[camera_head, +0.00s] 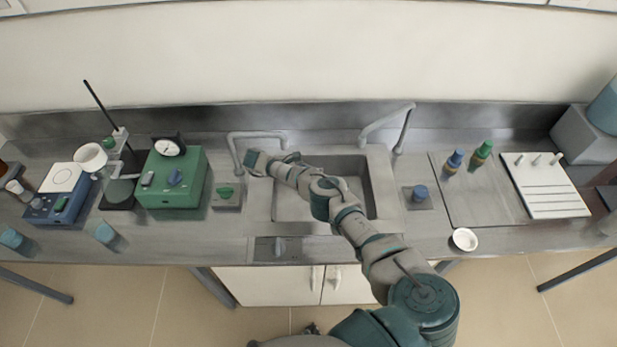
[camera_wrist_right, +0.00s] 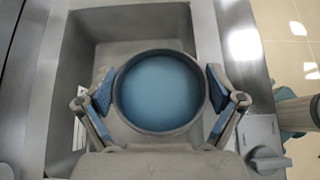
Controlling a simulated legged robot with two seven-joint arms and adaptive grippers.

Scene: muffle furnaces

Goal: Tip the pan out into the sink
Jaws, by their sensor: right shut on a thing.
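My right arm reaches from the lower right across the sink (camera_head: 356,172) in the head view. Its gripper (camera_head: 256,161) is at the basin's left edge, below the left tap. In the right wrist view, my right gripper (camera_wrist_right: 158,97) is shut on a round pan (camera_wrist_right: 160,92) with a dark rim and a blue inside. One padded finger presses on each side. The pan's open face is towards the wrist camera, with the sink basin (camera_wrist_right: 85,45) behind it. Whether the blue is contents or the pan's floor, I cannot tell. The pan is not clear in the head view. My left gripper is not in view.
Two curved taps (camera_head: 258,134) (camera_head: 388,125) stand behind the sink. A green box with a gauge (camera_head: 172,178) is on the left. A small white dish (camera_head: 465,239), two bottles (camera_head: 453,161) (camera_head: 482,152) and a white rack (camera_head: 546,187) are on the right.

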